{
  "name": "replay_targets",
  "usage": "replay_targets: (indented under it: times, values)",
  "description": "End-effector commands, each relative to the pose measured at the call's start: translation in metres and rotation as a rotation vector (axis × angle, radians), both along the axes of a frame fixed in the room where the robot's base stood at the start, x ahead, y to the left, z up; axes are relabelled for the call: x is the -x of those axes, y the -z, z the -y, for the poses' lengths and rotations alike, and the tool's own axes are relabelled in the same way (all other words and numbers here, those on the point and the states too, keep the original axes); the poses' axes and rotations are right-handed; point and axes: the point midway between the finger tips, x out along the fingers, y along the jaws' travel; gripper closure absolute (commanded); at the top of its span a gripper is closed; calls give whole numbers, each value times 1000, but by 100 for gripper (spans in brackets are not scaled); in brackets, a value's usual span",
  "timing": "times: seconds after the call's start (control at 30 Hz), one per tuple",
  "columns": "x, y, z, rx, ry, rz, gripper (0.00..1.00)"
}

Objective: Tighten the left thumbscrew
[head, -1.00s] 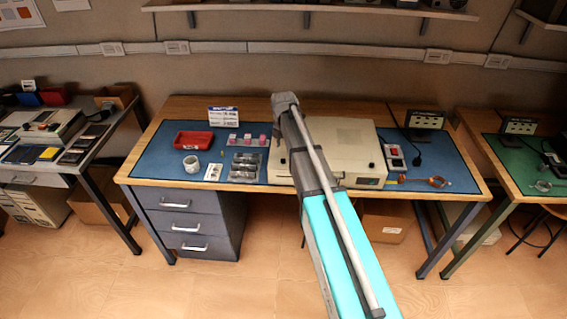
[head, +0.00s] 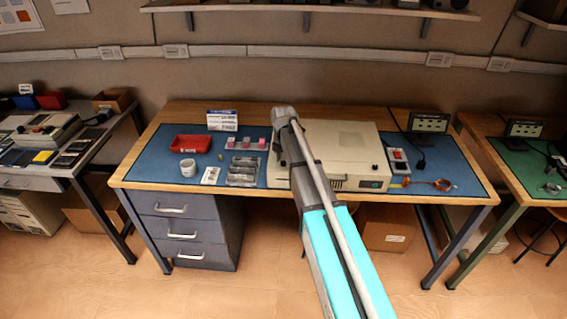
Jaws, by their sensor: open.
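A beige instrument case (head: 345,140) sits on the blue mat of the middle bench, behind my arm. My arm crosses the front left part of the case and hides some of it. Small dark fittings show at the case's left edge and front, but I cannot make out the left thumbscrew or how far in it is. My arm rises from the bottom of the head view to a grey joint above the case's left side. My gripper cannot be made out in this view.
A red-switched box (head: 398,161) and a copper coil (head: 442,185) lie right. Drawers (head: 188,228) stand below. Floor in front is clear.

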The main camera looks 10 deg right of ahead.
Motion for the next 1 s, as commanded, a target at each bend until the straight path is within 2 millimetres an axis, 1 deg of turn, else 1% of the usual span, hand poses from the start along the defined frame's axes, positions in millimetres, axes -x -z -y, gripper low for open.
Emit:
replay_targets:
  times: [0.27, 0.37, 0.4, 0.47, 0.6, 0.63, 1.0]
  values:
    - [0, 0, 0, 0, 0, 0, 37]
    - [0, 0, 0, 0, 0, 0, 53]
    - [0, 0, 0, 0, 0, 0, 61]
    - [0, 0, 0, 0, 0, 0, 72]
    - [0, 0, 0, 0, 0, 0, 98]
    - [0, 0, 0, 0, 0, 0, 100]
    - [0, 0, 0, 1, 20, -1, 100]
